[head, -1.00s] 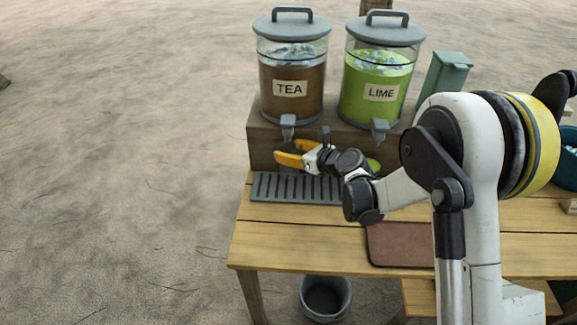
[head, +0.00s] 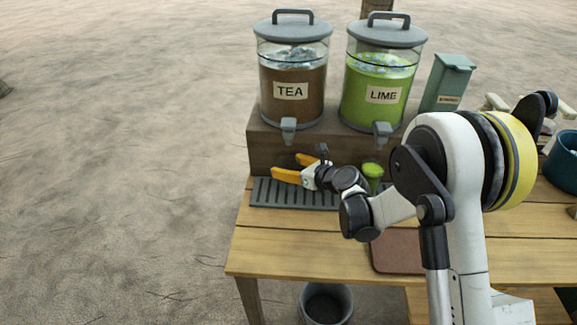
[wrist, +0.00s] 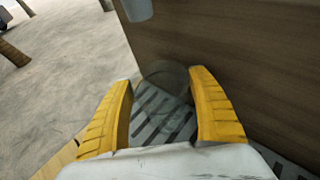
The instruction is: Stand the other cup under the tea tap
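The tea dispenser (head: 291,104) stands on a wooden riser, with its grey tap (head: 289,131) at the front; what looks like this tap shows at the top of the wrist view (wrist: 137,8). My gripper (head: 286,165) is low over the drip tray (head: 262,194), below the tea tap. In the wrist view its yellow fingers (wrist: 162,76) are spread open. A faint round outline, apparently a clear cup (wrist: 165,74), shows between or just beyond the fingertips; whether they touch it I cannot tell. A cup with green drink (head: 373,171) stands near the lime tap (head: 382,129).
The lime dispenser (head: 383,95) stands right of the tea. The riser front (wrist: 235,55) is close to my right finger. A brown mat (head: 397,252) lies on the table (head: 290,250), a green box (head: 447,82) stands behind, and a bucket (head: 326,303) is on the ground.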

